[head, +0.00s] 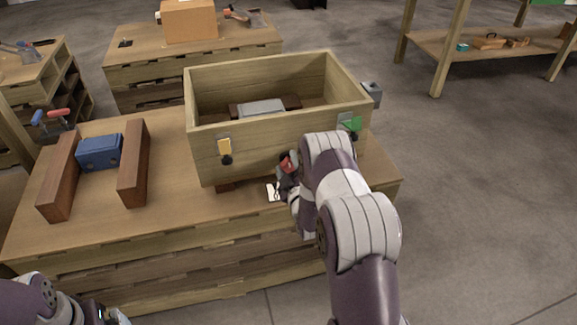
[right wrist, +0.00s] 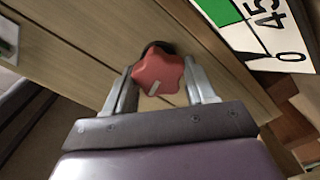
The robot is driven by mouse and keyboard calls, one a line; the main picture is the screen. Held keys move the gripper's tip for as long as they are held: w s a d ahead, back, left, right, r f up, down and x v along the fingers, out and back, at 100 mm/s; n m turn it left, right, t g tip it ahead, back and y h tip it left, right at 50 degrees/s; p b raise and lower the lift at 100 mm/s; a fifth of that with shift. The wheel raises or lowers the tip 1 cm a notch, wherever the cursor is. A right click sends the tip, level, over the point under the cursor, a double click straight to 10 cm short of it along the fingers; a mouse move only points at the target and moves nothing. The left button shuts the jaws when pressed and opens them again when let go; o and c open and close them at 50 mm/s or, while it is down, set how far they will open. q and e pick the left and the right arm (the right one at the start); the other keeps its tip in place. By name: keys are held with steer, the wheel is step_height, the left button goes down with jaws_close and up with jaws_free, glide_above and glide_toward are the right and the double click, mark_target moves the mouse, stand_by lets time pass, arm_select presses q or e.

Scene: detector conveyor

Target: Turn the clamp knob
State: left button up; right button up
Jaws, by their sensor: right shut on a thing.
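The clamp knob (right wrist: 158,72) is red and lobed, with a pale mark on its face and a dark base behind it. It sits on the wooden front of the crate. My right gripper (right wrist: 160,88) has its two fingers on either side of the knob, shut on it. In the head view the red knob (head: 286,161) shows at my right gripper (head: 288,178), low on the front of the crate (head: 270,150), partly hidden by my arm. A dial plate (right wrist: 243,38) with green and white areas, "0" and "45" is beside the knob.
A grey-topped part (head: 262,107) lies inside the crate. A blue block (head: 100,153) sits between two brown wooden bars (head: 133,163) on the bench (head: 170,215). The bench's left front is clear. My left arm shows at the lower left, its gripper out of view.

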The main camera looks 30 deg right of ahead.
steer(key=m, duration=0.4)
steer(key=shift+d, duration=0.1)
steer(key=m, duration=0.4)
steer(key=shift+d+r+m, duration=0.1)
steer(key=shift+m, duration=0.3)
steer(key=m, duration=0.3)
steer(key=shift+m, duration=0.3)
steer(key=shift+d+m, duration=0.15)
steer(key=shift+m, duration=1.95)
steer(key=o, duration=0.9)
steer(key=shift+o, duration=0.2)
